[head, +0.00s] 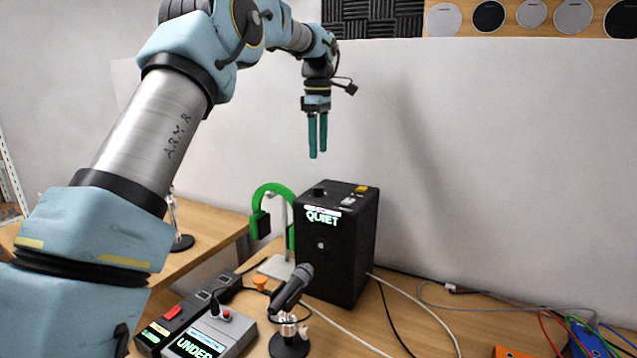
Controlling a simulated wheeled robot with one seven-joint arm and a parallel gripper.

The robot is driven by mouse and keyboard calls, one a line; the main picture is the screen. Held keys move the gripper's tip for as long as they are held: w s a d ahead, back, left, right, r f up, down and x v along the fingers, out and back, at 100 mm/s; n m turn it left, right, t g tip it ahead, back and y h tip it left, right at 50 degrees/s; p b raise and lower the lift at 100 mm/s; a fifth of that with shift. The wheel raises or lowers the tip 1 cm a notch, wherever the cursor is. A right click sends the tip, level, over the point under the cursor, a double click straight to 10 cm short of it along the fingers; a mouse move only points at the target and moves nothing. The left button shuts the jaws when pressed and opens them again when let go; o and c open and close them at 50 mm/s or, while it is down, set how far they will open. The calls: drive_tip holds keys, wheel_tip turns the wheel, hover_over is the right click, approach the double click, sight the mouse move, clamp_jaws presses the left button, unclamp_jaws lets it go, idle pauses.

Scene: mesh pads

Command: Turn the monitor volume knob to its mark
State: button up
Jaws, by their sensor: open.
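The monitor (338,262) is a black box standing upright on the wooden desk, with a lit display reading "QUIET" near the top of its front. A dark round knob (318,192) sits at the left of its top face; its pointer and any mark are too small to make out. A small light round spot shows on the front below the display. My gripper (318,156) points down in the air above the monitor's top, near the knob's column in the picture. Its two teal fingers are slightly apart, with nothing between them and not touching the knob.
A yellow button (362,188) and a pale part (347,201) share the monitor's top. A microphone (291,290) stands in front. Green headphones (270,194) hang on a stand at left. A grey box reading "UNDER" (212,334) lies front left. Cables cross the desk at right.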

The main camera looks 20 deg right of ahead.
sight(318, 187)
wheel_tip(318, 187, down, 10)
drive_tip(key=p, duration=0.3)
drive_tip(key=shift+f, duration=0.2)
clamp_jaws()
idle(0.5)
